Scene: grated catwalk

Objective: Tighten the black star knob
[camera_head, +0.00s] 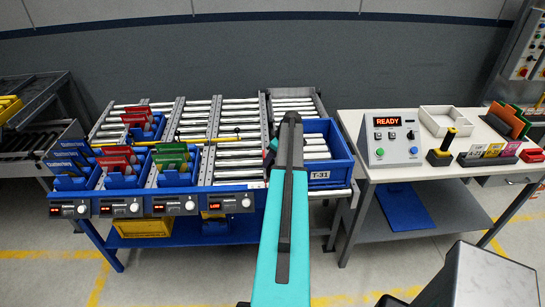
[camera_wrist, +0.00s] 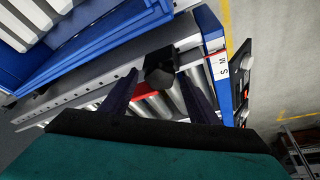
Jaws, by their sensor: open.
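The black knob (camera_wrist: 160,66) shows in the wrist view at the edge of a grey metal rail. It looks dark and blocky, and its star shape is not clear. My gripper (camera_wrist: 158,80) is open, with one dark finger on each side of the knob. A gap shows between the knob and the fingers, and I cannot tell whether either touches it. In the head view my teal arm reaches over the roller rack, and it hides the knob and most of the gripper.
A red strip (camera_wrist: 150,104) and rollers lie below the knob. A blue tote marked T-31 (camera_head: 331,174) stands right of my arm. Blue bins with coloured cards (camera_head: 125,180) fill the left lanes. A bench (camera_head: 440,170) with a READY control box (camera_head: 390,138) stands to the right.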

